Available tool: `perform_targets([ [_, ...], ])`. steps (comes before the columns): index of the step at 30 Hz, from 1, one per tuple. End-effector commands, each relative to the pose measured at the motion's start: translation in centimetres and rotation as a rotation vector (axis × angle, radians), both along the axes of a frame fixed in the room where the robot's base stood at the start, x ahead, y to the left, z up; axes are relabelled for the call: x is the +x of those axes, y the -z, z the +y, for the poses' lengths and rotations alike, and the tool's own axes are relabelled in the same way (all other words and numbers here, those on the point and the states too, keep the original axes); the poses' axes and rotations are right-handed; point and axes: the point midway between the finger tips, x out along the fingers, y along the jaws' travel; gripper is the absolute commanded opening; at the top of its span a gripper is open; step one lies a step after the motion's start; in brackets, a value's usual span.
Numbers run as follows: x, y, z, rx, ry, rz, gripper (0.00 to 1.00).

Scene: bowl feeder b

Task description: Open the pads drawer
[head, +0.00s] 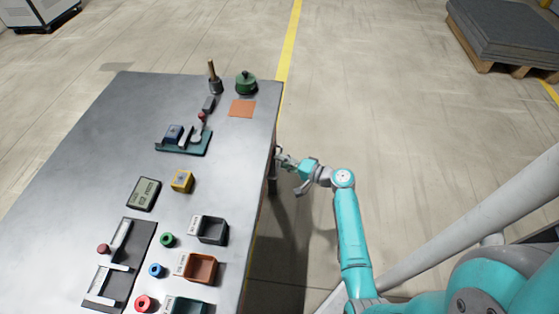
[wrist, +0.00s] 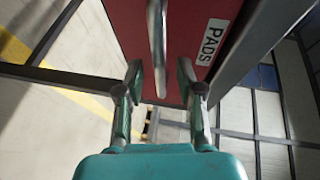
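The pads drawer shows in the wrist view as a red front (wrist: 190,25) with a white label reading PADS (wrist: 212,42). Its grey bar handle (wrist: 157,45) runs up and down the picture at the middle of the front. My gripper (wrist: 161,76) is open, with one finger on each side of the handle's lower end in the picture. A gap shows on both sides and nothing is gripped. I cannot tell how deep the fingers reach around the handle. In the head view my gripper (head: 284,163) is at the table's right edge; the drawer is hidden there.
The steel table (head: 75,150) carries a teal fixture (head: 183,143), a green pot (head: 246,83), several small bins (head: 210,230) and coloured rings. Dark frame bars flank the drawer in the wrist view. The floor (head: 400,110) right of the table is clear.

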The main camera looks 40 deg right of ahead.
Motion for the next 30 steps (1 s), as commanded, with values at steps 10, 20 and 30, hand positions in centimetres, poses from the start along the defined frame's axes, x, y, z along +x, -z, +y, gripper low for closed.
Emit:
perform_targets([
  [10,1.52,0.28,0.43,-0.001,0.0,0.0,0.37],
  [20,1.47,0.29,0.43,0.0,0.0,0.0,0.0],
  [30,1.46,0.3,0.43,0.0,0.0,0.001,0.0],
])
